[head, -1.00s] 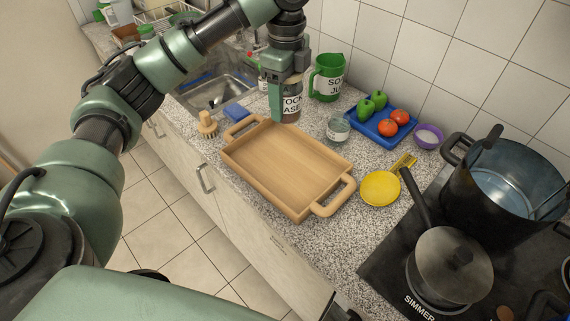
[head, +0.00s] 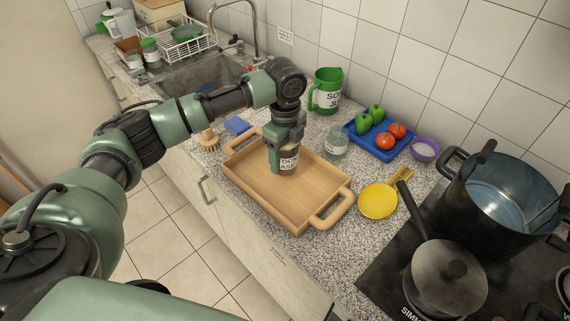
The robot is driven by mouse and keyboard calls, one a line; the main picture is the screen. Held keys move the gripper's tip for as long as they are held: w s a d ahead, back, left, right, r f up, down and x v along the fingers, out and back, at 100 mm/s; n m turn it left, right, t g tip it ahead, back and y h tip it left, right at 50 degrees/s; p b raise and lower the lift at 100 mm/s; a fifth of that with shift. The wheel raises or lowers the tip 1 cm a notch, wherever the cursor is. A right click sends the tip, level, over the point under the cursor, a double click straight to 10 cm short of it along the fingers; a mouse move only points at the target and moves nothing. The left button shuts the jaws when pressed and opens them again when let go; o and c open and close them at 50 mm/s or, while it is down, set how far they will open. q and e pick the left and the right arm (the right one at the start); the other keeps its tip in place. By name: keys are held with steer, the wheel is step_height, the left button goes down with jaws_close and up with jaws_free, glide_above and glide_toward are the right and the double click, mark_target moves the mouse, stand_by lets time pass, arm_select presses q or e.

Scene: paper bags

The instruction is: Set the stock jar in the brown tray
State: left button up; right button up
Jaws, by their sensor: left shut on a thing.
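The stock jar (head: 289,162) has a white label with dark letters, partly hidden by my gripper. My left gripper (head: 284,160) points down and is shut on the jar, which is upright. The brown tray (head: 259,192) is wooden with a handle at each end and lies on the speckled counter. The jar is over the far inner part of the tray; I cannot tell whether its base touches the tray floor. My right gripper is not in view.
Behind the tray stand a green jug (head: 326,91), a small glass jar (head: 336,145) and a blue tray (head: 379,143) with peppers and tomatoes. A brush (head: 208,141) is left.

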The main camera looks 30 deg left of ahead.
mark_target(285, 167)
arm_select(q)
steer(key=shift+f+p, duration=0.4)
steer(key=shift+f, duration=1.8)
steer(key=o, duration=1.7)
steer(key=shift+f, duration=0.15)
step_height(285, 167, up, 11)
steer(key=b, duration=0.3)
steer(key=shift+r, duration=0.7)
steer(key=shift+f, duration=0.1)
